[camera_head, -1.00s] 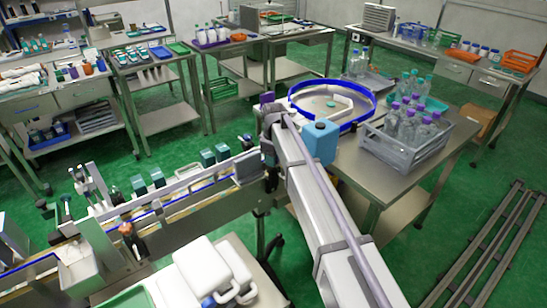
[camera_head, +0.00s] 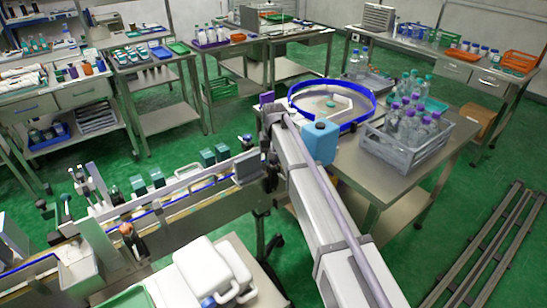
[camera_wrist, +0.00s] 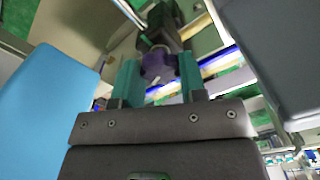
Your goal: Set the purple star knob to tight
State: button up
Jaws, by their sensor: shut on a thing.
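The purple star knob (camera_wrist: 158,63) shows near the top middle of the wrist view, on a dark fitting. My gripper (camera_wrist: 160,78) has its two teal fingers on either side of the knob and is shut on it. The fingers hide part of the knob's sides. No mark or scale showing the knob's setting can be made out. In the head view my arm hides the gripper and the knob.
A blue-rimmed round table (camera_head: 375,108) and a grey crate (camera_head: 410,160) of purple-capped bottles stand to the right. In the wrist view, a blue block (camera_wrist: 45,105) is close on the left.

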jog(key=m, duration=0.6)
jog(key=shift+m, duration=0.3)
dwell(0.4)
jog(key=o, duration=0.9)
notch_tip(320, 180, up, 11)
jog(key=p, duration=1.1)
jog(key=shift+a+f, duration=0.1)
